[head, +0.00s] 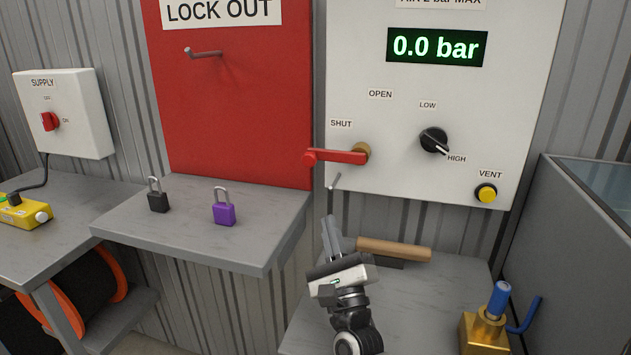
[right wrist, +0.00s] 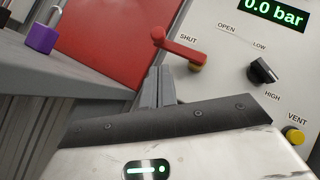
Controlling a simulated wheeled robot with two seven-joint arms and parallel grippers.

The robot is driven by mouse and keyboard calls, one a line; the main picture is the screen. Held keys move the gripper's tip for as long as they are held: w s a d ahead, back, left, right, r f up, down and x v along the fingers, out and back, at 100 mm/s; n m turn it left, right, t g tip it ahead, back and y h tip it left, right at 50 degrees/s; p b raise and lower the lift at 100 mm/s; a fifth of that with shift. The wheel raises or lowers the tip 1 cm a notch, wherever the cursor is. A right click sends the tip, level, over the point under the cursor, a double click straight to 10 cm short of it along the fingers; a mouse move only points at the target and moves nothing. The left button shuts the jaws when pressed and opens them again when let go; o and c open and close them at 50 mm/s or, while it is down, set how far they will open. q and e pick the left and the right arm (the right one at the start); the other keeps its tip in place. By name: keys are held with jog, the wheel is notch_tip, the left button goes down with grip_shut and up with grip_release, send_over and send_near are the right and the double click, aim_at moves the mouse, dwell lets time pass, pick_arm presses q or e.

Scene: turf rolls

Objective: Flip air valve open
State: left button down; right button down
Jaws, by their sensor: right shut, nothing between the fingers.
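The air valve's red lever (head: 338,157) lies nearly level on the white panel (head: 452,170), pointing left toward the SHUT label (head: 341,123) from a brass hub (head: 361,153). The OPEN label (head: 380,94) is above the hub. The lever also shows in the right wrist view (right wrist: 183,46). My right gripper (head: 329,222) is shut and empty, fingers pointing up, below the lever and apparently apart from it. Its fingers (right wrist: 158,85) also show in the right wrist view. My left gripper is not in view. The display (head: 437,47) reads 0.0 bar.
A LOW/HIGH knob (head: 433,140) and a yellow VENT button (head: 486,193) are right of the lever. A shelf with a black padlock (head: 157,202) and a purple padlock (head: 224,212) stands left of my right gripper.

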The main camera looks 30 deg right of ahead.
aim_at(334, 159)
pick_arm(q)
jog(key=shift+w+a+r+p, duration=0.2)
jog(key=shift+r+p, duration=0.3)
jog(key=shift+p, duration=0.75)
pick_arm(e)
jog(key=x, duration=1)
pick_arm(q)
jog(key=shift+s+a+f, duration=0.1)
pick_arm(e)
jog(key=shift+w+f, duration=0.1)
jog(key=shift+w, duration=0.1)
